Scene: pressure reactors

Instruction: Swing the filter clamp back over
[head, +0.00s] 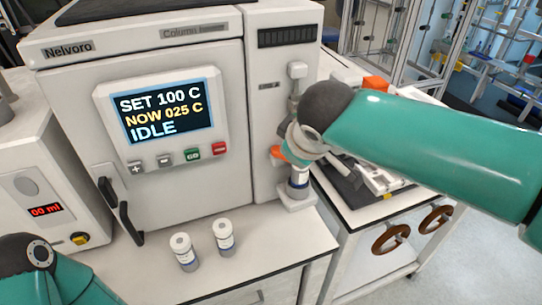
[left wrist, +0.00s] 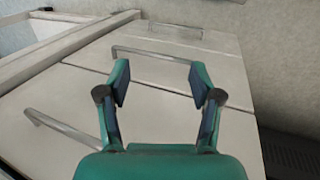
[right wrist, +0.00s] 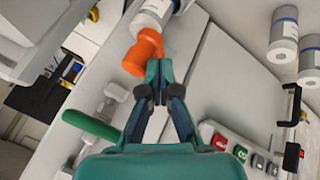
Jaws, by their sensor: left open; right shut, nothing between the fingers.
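The orange filter clamp (right wrist: 146,50) is just beyond my right fingertips in the right wrist view, next to a white labelled cylinder (right wrist: 153,18). In the head view part of the clamp (head: 277,153) shows on the front right of the oven, above the labelled cylinder (head: 298,182). My right gripper (right wrist: 160,76) is shut and empty; its tips are at or very near the clamp, contact unclear. My right arm hides much of this spot in the head view. My left gripper (left wrist: 159,82) is open and empty, facing pale drawers, away from the clamp.
The oven's display (head: 162,117) reads IDLE. Two white bottles (head: 183,250) (head: 225,236) stand on the bench front. A green bar (right wrist: 92,126) lies left of my right gripper. A cart with brown handwheels (head: 391,239) stands at the right.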

